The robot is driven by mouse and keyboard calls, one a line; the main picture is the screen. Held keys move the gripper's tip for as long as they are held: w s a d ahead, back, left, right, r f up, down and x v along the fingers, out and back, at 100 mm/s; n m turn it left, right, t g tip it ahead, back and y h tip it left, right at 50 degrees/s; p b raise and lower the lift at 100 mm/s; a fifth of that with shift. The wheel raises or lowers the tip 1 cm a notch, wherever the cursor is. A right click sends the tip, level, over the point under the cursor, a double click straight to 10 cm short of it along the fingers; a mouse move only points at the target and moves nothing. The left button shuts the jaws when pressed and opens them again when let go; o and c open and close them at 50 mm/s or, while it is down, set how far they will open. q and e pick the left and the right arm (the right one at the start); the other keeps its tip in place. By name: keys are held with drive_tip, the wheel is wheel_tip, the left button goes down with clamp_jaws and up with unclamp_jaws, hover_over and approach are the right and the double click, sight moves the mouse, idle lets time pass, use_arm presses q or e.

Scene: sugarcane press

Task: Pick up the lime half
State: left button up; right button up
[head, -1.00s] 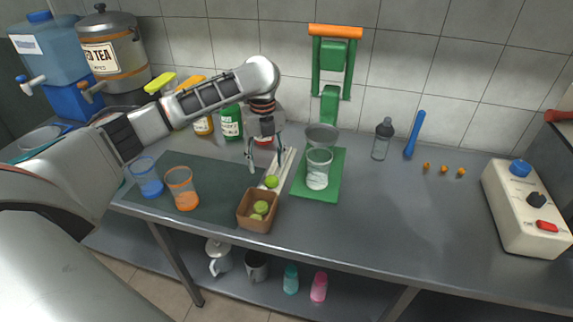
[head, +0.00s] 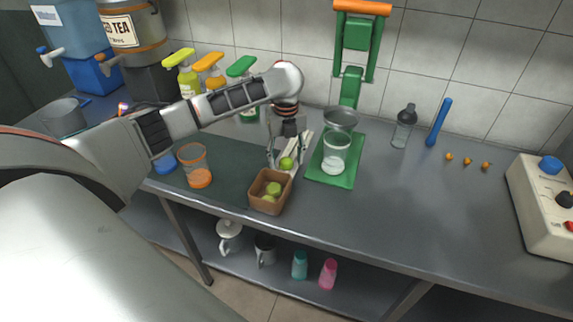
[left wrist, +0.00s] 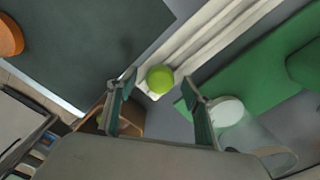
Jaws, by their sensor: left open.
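A green lime half (head: 287,164) lies on the near end of pale ridged strips on the counter, just behind a small brown box. In the left wrist view the lime half (left wrist: 160,79) shows its round green side. My left gripper (head: 286,157) is open above and around it, pointing down. In the left wrist view the lime half sits between and slightly beyond the two fingertips (left wrist: 160,84). I cannot tell whether either finger touches it. My right gripper is not in view.
The brown box (head: 260,203) with more limes stands close in front. A green press base (head: 345,178) with a clear cup (head: 334,157) is just right. An orange-rimmed cup (head: 195,165) stands left on the dark mat (head: 232,165). The counter's right middle is clear.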

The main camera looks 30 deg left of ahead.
use_arm(q)
drive_tip(key=shift+r, duration=0.1)
drive_tip(key=c, duration=1)
drive_tip(key=shift+r, duration=0.1)
